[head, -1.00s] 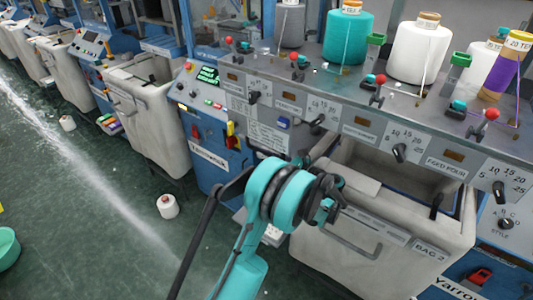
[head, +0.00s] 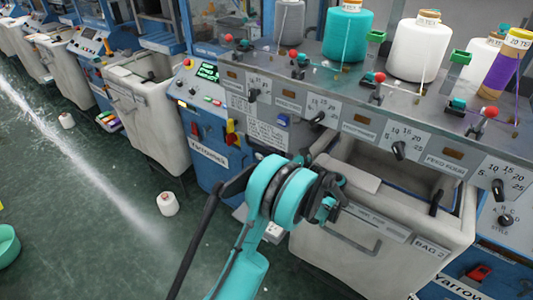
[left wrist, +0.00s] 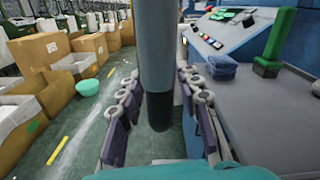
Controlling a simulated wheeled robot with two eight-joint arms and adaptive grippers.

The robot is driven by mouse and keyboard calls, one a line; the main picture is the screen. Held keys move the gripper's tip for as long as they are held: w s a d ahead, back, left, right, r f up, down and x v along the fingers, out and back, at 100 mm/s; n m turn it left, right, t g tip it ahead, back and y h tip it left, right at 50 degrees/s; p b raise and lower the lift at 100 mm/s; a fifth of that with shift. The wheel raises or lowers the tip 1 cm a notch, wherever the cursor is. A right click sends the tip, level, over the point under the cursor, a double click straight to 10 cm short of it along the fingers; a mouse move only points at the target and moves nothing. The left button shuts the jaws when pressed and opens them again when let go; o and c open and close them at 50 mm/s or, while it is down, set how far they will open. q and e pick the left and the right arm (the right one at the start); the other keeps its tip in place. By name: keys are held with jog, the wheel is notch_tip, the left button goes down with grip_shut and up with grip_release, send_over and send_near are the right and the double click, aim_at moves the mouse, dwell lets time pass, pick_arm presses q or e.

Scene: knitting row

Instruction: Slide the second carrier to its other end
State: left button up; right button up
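Several red-knobbed sliders with teal parts stand along the grey machine top in the head view. From the left, the first has its red ball (head: 228,38) near the far end, the second (head: 293,54) is before the grey cone, the third (head: 380,77) is before the white cone, and the fourth (head: 490,112) is at the right. I cannot tell which end of its travel the second is at. My left gripper (head: 331,198) is in front of the machine, low and apart from the sliders. In the left wrist view its fingers (left wrist: 158,82) are spread and hold nothing. My right gripper is out of view.
Yarn cones, teal (head: 348,35) and white (head: 418,50), stand behind the sliders. Green blocks (head: 376,37) are on the top. A fabric bin (head: 340,245) sits under it, near my gripper. A blue-grey column (left wrist: 157,50) crosses the left wrist view. The left floor is mostly open.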

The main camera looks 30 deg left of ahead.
pick_arm(q)
jog(key=d, duration=1.1)
jog(key=shift+s+d, duration=0.25)
jog(key=shift+s, duration=0.15)
